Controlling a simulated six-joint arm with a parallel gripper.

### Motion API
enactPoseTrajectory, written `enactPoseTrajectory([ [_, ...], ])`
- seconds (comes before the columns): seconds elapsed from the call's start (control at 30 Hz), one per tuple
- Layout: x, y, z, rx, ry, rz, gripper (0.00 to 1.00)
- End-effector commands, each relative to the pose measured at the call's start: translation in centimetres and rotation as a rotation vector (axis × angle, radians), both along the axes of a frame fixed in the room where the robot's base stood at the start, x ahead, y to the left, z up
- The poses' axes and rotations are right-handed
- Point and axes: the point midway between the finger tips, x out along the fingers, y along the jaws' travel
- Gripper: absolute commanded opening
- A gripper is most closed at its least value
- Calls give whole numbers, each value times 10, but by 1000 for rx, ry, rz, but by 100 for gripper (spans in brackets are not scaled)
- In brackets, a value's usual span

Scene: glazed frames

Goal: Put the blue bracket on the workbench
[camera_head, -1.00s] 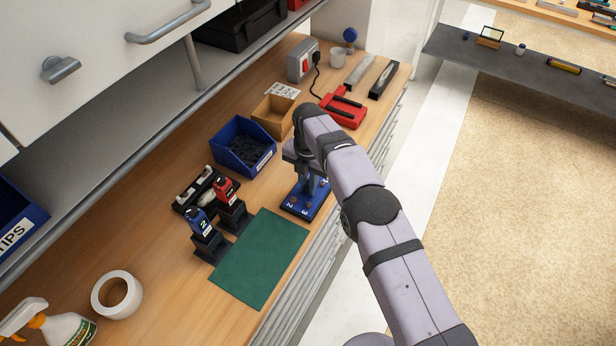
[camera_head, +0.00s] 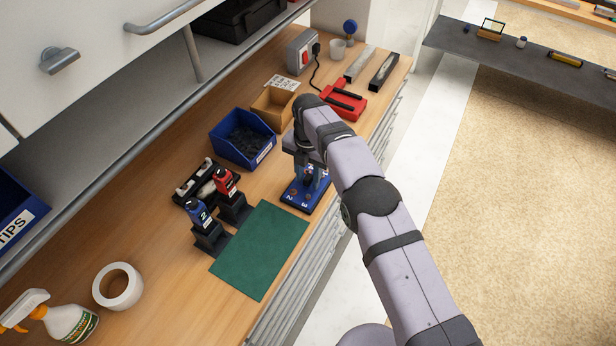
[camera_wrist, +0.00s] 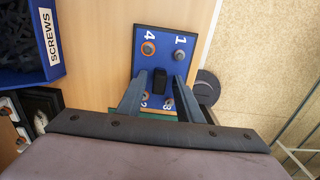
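The blue plate (camera_head: 294,195), the thing that best fits the blue bracket, lies on the wooden workbench (camera_head: 160,245) near its front edge. My gripper (camera_wrist: 160,78) is open above the plate, with one finger on each side of the block and visible gaps. In the head view my gripper (camera_head: 311,176) partly hides the plate.
A blue screw bin (camera_head: 228,153), a cardboard box (camera_head: 267,121) and a red tool (camera_head: 343,105) stand behind. Two bottle-like drivers in black holders (camera_head: 210,238) and a green mat (camera_head: 260,262) lie nearer. The mat's surface is clear. A shelf overhangs the bench's back.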

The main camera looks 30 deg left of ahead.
Motion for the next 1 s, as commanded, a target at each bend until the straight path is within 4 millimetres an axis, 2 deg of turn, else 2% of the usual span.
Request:
enactPoseTrajectory([
  [0.17, 1, 1, 21, 4, -4, 0, 33],
  [0.6, 1, 1, 100, 2, -2, 0, 33],
  [0.8, 0, 0, 114, 1, -1, 0, 33],
  [1.0, 0, 0, 117, 1, -1, 0, 33],
])
